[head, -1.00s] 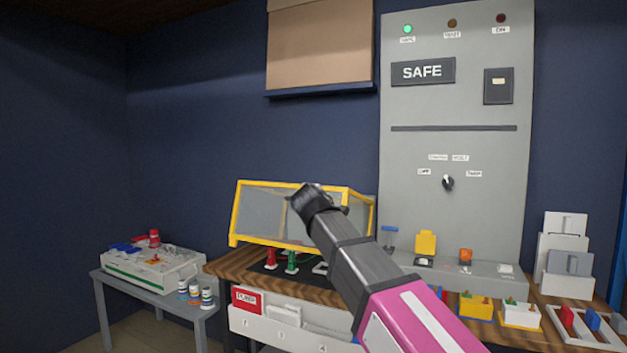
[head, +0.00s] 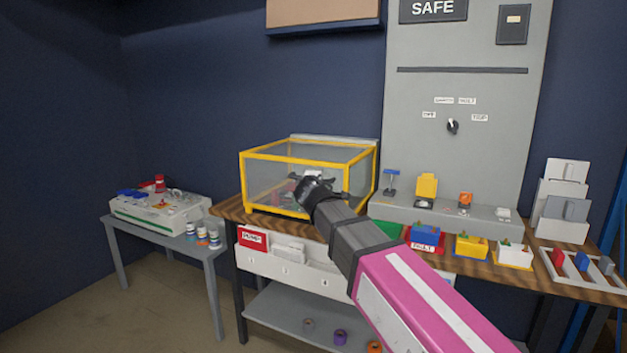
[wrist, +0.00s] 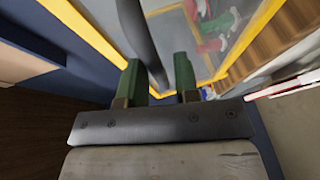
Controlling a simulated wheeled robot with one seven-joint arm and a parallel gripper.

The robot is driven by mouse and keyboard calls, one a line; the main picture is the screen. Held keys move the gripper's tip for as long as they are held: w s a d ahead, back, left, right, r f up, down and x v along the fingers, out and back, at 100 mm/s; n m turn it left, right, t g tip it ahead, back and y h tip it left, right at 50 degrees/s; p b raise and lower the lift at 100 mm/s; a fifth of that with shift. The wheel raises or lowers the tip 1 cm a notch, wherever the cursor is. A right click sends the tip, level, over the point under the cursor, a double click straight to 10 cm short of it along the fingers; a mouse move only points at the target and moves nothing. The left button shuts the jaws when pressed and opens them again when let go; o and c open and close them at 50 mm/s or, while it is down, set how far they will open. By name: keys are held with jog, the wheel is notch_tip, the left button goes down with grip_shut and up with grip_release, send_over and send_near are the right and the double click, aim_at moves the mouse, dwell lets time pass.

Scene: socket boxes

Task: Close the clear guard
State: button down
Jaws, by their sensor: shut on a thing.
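The clear guard (head: 262,181) is a see-through box with a yellow frame on the left of the wooden bench. It looks level, with its lower front edge at or very near the bench top; a small gap cannot be ruled out. My gripper (head: 316,180) is at the guard's front. In the wrist view my gripper (wrist: 160,75) has its green-padded fingers on either side of a dark bar (wrist: 142,40), which looks like the guard's handle. Yellow frame edges and the clear panel show behind it. Red and green parts are seen through the panel.
A grey cabinet (head: 465,95) reading SAFE stands behind the bench (head: 225,207). Coloured bins (head: 472,247) line the bench front to the right of my arm. A side table (head: 165,232) with a white box (head: 160,208) stands at the left. My arm hides some of the bench.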

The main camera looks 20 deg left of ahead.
jog(key=shift+f, duration=0.6)
jog(key=c, duration=1.1)
grip_release()
jog(key=shift+w+f, duration=0.1)
jog(key=shift+w, duration=0.05)
jog(key=v, duration=1)
jog(key=shift+s+r, duration=0.35)
jog(key=shift+r, duration=0.05)
